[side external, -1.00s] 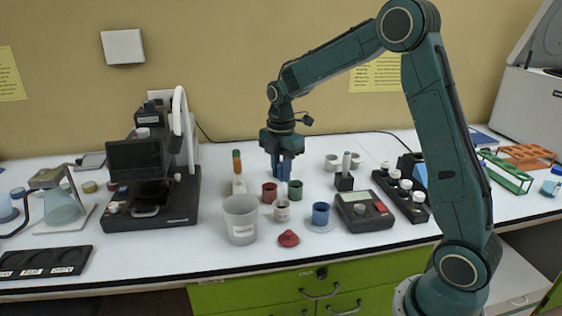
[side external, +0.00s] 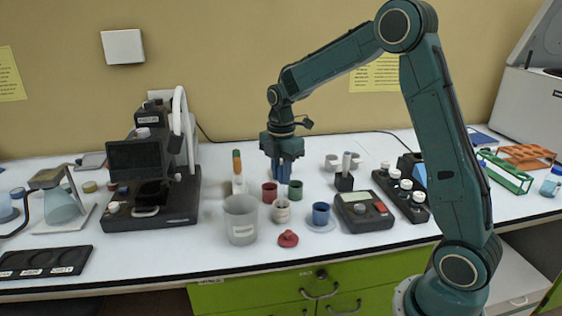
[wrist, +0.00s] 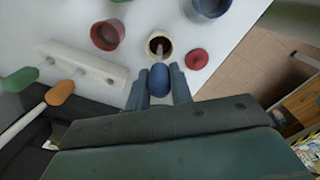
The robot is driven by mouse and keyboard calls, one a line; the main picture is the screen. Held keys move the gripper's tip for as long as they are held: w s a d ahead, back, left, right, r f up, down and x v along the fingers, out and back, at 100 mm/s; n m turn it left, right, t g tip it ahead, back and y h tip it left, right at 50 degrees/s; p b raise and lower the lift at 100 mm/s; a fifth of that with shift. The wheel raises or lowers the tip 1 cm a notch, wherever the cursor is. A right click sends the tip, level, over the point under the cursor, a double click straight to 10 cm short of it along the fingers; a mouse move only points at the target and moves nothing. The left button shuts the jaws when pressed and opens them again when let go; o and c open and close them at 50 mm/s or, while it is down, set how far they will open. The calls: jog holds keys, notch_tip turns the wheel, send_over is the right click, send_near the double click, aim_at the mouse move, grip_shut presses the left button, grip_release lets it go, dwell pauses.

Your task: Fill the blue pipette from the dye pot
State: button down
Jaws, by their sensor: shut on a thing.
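My gripper (side external: 282,180) points down and is shut on the blue pipette, whose blue bulb (wrist: 159,78) sits between the fingers in the wrist view. In the side external view the bulb is hidden by the fingers, and a thin pale stem (side external: 282,194) runs down below them. The small white pot (side external: 282,213) stands directly under the gripper. The wrist view shows this pot (wrist: 150,47) with a dark inside, and the stem reaches into its mouth. Whether the tip touches liquid, and whether the pipette holds any, cannot be told.
Close around stand a red cup (side external: 269,193), a green cup (side external: 295,189), a blue cup (side external: 320,213), a large clear beaker (side external: 240,220) and a red lid (side external: 288,239). A dark meter (side external: 365,212) lies right. The table's front edge is near.

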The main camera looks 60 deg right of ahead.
jog(key=shift+f, duration=1.4)
jog(key=c, duration=1.9)
grip_release()
grip_shut()
jog(key=shift+o, duration=0.6)
grip_release()
jog(key=shift+r, duration=0.2)
jog(key=shift+r, duration=3.45)
